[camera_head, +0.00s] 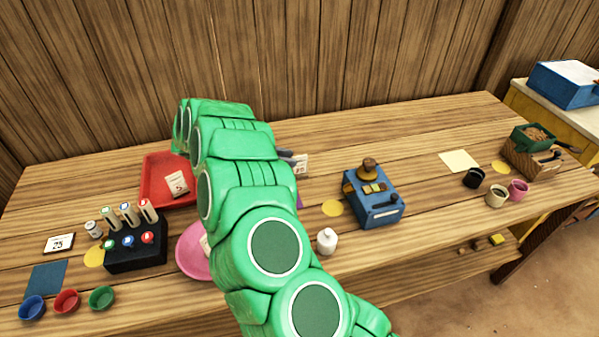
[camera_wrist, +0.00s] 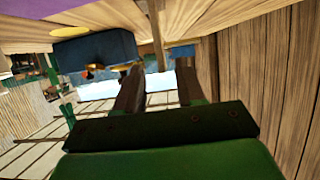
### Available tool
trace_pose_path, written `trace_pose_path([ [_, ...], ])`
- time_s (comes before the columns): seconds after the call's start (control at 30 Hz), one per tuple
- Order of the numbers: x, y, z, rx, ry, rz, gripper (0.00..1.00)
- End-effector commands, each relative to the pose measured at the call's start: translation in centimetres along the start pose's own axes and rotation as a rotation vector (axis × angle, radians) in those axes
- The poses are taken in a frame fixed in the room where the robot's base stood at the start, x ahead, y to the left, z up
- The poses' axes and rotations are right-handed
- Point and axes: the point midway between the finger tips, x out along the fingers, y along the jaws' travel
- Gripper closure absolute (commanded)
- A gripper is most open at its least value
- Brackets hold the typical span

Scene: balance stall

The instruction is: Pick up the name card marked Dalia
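No card that I can read as Dalia shows. In the head view, a small white card with dark marks (camera_head: 177,184) lies in the red tray (camera_head: 157,204); its writing is too small to read. Another white card (camera_head: 301,164) shows just right of my green arm, partly hidden and unreadable. A card at the left (camera_head: 58,243) appears to read 25. My gripper shows in the wrist view (camera_wrist: 160,82), with its two dark fingers apart and nothing visible between them. My arm hides the middle of the table, and I cannot make out the gripper in the head view.
A black holder (camera_head: 137,256) with several upright pale tubes stands at the left, near several small coloured bowls (camera_head: 67,302). A pink dish (camera_head: 193,254) is partly behind my arm. A blue box device (camera_head: 377,211) and white bottle (camera_head: 327,241) stand right of it.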

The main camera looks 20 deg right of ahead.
Motion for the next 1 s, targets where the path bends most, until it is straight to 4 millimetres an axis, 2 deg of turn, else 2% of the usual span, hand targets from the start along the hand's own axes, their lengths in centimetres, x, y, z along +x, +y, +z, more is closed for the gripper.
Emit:
trace_pose_path([
  [0.4, 4.6, -0.2, -0.2, 0.001, 0.002, 0.002, 0.62],
  [0.67, 4.9, -0.2, -0.2, 0.001, 0.001, 0.0, 0.62],
  [0.9, 4.9, -0.2, -0.2, 0.001, 0.001, 0.0, 0.98],
  [1.0, 4.9, -0.2, -0.1, 0.001, 0.001, 0.0, 1.0],
])
